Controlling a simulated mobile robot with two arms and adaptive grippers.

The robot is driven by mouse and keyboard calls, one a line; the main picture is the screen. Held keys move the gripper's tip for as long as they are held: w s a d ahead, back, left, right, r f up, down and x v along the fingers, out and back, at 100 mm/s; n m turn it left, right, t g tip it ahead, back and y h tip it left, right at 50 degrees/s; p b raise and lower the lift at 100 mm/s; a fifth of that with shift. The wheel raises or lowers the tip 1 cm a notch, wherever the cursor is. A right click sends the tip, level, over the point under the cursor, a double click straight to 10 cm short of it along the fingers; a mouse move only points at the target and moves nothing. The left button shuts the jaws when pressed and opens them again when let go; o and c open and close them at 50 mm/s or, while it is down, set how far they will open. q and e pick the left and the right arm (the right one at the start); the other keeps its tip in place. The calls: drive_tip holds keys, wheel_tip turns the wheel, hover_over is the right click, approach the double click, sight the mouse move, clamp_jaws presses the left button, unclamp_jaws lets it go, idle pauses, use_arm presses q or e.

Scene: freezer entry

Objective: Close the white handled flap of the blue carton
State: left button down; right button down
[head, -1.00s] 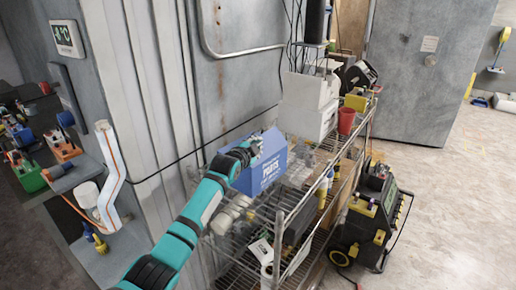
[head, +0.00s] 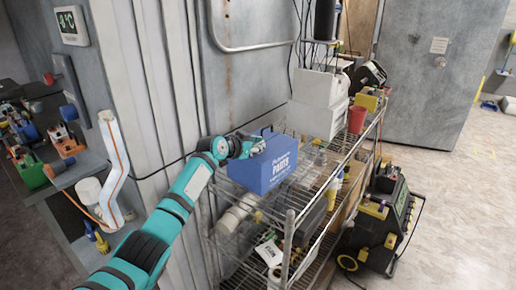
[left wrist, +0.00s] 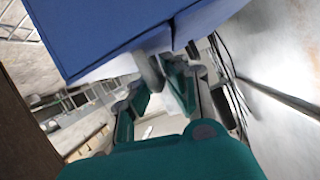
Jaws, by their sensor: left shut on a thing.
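The blue carton (head: 275,172), with white lettering on its front, sits on the wire shelf. In the left wrist view its blue side (left wrist: 100,28) fills the upper left. A white panel (left wrist: 115,66), likely the flap, shows below the blue edge. My left gripper (head: 258,146) is at the carton's upper left edge. In the left wrist view the fingers (left wrist: 166,88) are shut on a pale handle (left wrist: 150,72) by that panel. The fingers hide part of the handle, and the flap's angle is unclear. My right gripper is not in view.
The wire shelf (head: 289,232) also holds a white box (head: 318,118), a red cup (head: 357,120) and white rolls (head: 235,216). A grey wall stands close behind the carton. A black wheeled machine (head: 384,220) stands at right.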

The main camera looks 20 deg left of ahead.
use_arm(q)
drive_tip(key=shift+f, duration=0.15)
idle(0.3)
drive_tip(key=c, duration=1.4)
unclamp_jaws()
drive_tip(key=v, duration=1.2)
drive_tip(key=shift+a, duration=0.1)
